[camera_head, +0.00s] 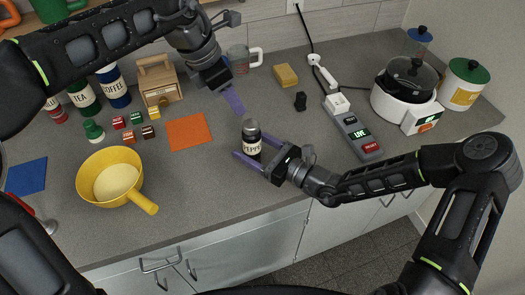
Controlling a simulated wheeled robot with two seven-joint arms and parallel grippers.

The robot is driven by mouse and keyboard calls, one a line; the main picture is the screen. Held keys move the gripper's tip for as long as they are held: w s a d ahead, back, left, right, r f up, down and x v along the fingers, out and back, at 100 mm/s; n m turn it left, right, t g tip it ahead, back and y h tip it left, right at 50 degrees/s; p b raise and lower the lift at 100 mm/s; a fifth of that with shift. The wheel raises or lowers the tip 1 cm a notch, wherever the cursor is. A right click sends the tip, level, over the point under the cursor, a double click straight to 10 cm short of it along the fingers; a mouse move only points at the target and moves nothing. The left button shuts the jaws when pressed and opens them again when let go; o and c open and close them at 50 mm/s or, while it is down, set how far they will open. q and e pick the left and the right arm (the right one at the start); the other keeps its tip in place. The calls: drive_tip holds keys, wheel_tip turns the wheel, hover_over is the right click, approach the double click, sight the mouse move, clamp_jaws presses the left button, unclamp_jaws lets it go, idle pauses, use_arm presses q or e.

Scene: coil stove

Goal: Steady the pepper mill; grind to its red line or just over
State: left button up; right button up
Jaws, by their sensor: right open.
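The pepper mill (250,133) is a small dark cylinder with a grey top and a pale label with partly hidden lettering. It stands upright on the grey counter near its front edge. My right gripper (249,146) reaches in from the right at low height, its purple fingers open on either side of the mill. My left gripper (236,105) is above and just left of the mill's top, pointing down, apart from it. Its purple fingers overlap in view, so their gap does not show. No red line is readable on the mill.
An orange mat (188,132) lies left of the mill. A yellow pan (110,180) stands at the front left. A power strip (352,130) and a white cooker (405,100) are to the right. A yellow sponge (286,76) and a small black object (300,101) lie behind.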

drive_tip(key=shift+x, duration=1.3)
drive_tip(key=shift+c, duration=0.4)
drive_tip(key=c, duration=1.4)
